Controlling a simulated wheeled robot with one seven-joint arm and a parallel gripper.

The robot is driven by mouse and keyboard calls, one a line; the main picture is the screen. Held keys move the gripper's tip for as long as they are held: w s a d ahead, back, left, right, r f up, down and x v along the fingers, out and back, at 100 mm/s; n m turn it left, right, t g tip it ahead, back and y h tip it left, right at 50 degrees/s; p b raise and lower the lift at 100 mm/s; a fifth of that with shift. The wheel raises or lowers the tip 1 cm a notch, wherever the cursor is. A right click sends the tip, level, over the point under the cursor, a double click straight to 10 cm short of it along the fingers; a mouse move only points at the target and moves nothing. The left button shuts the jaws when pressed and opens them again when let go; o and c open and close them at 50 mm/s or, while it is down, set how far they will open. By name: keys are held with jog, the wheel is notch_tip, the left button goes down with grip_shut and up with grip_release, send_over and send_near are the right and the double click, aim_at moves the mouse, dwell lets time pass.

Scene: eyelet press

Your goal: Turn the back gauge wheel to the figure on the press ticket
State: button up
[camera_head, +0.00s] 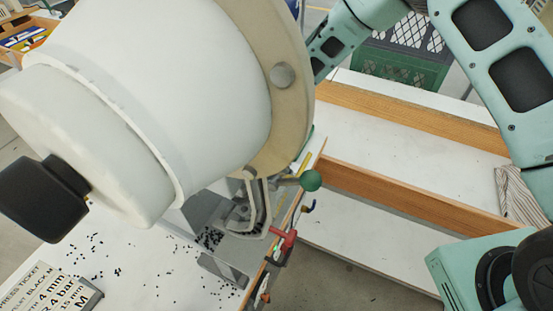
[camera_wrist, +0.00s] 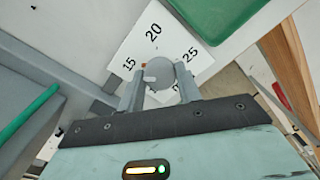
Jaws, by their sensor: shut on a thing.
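The grey back gauge wheel (camera_wrist: 163,68) sits in front of a white dial plate (camera_wrist: 137,48) in the wrist view. The plate shows the figures 15, 20 and 25. A small orange mark shows at the wheel's upper left edge, between 15 and 20; the exact setting is not clear. My gripper (camera_wrist: 160,75) is shut on the wheel, one finger on each side. The gripper is hidden in the head view.
The large white press body (camera_head: 170,80) blocks much of the head view. A green-knobbed lever (camera_head: 311,180) and red valve handle (camera_head: 286,238) stand beside it. Small black eyelets lie scattered on the white table. A green part (camera_wrist: 212,15) is close above the wheel.

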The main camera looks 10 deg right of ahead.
dwell(0.5)
jog(key=o, duration=1)
notch_tip(320, 180, up, 8)
jog(key=shift+f+b, duration=0.2)
jog(key=shift+b, duration=0.65)
